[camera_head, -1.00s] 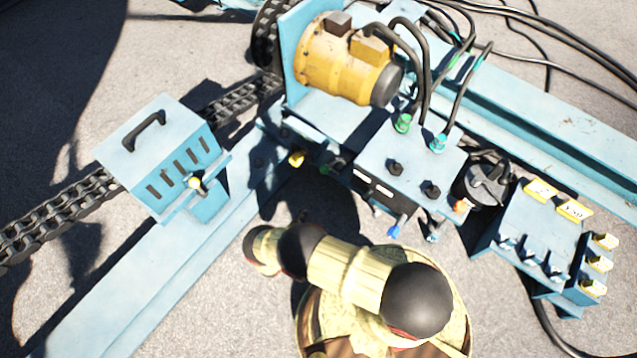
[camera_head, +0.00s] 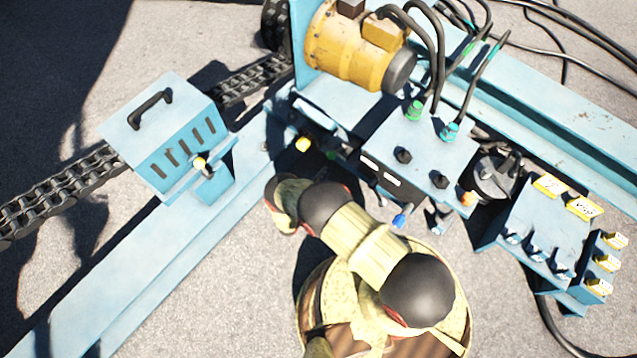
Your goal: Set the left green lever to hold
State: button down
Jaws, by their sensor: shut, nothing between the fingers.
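I cannot single out the left green lever for sure. A small green tip (camera_head: 331,155) shows beside a yellow knob (camera_head: 303,145) at the left end of the blue pump frame, partly in shadow. Green fittings (camera_head: 413,110) sit on top of the blue valve block (camera_head: 410,145), where hoses enter. A blue-tipped lever (camera_head: 400,220) sticks out under that block's front edge. No lever label is readable. My arm reaches up and left, its visible end just below the yellow knob and left of the valve block. My gripper does not show; the arm links hide what is below them.
A blue slotted box (camera_head: 165,140) with a black handle stands at left over a heavy chain (camera_head: 60,190). A yellow motor (camera_head: 355,50) is at top. A control block (camera_head: 545,230) with several small levers and yellow tags stands at right. Bare ground lies in front.

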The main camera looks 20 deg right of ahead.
jog(key=shift+w+d+r, duration=0.25)
jog(key=shift+w+r, duration=0.05)
jog(key=shift+r, duration=0.15)
jog(key=shift+w+d+r, duration=0.2)
jog(key=shift+w+r, duration=0.05)
jog(key=shift+r, duration=0.15)
jog(key=shift+r+g+y+p, duration=0.4)
jog(key=shift+p, duration=0.25)
